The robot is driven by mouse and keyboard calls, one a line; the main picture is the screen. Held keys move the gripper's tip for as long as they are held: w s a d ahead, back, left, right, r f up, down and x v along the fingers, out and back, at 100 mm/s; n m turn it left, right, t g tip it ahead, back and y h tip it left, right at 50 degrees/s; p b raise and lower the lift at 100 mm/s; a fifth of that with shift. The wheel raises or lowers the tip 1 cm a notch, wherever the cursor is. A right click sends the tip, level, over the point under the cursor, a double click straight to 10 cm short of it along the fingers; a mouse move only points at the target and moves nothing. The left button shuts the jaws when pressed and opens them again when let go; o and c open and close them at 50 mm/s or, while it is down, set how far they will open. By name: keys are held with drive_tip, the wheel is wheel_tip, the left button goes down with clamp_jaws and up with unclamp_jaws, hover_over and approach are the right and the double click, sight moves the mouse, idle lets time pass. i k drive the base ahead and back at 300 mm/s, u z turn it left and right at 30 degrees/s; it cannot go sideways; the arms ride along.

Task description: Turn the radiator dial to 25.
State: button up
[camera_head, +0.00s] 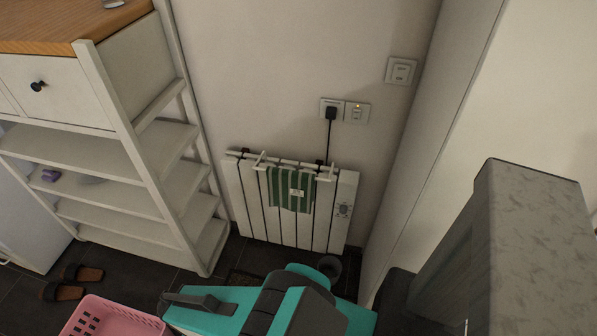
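The white radiator (333,225) stands against the back wall, upright, with dark gaps between its ribs. Its control panel (344,211) is at the right end, a small pale patch with dark marks. The dial is too small to make out clearly, and its setting cannot be read. A green striped towel (290,193) hangs over the middle of the radiator, left of the panel, and does not cover it. I cannot make out my gripper in this view.
A black plug (331,113) sits in the wall socket above the radiator. White shelves (145,190) stand at left, with sandals (62,291) and a pink basket (108,318) on the floor. A white wall panel (413,160) rises close to the radiator's right.

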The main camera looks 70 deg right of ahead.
sight(343, 208)
drive_tip(key=u, duration=0.45)
drive_tip(key=k, duration=0.1)
drive_tip(key=z, duration=2.05)
drive_tip(key=k, duration=0.9)
drive_tip(key=u, duration=0.15)
drive_tip(key=i, duration=0.7)
drive_tip(key=z, duration=0.05)
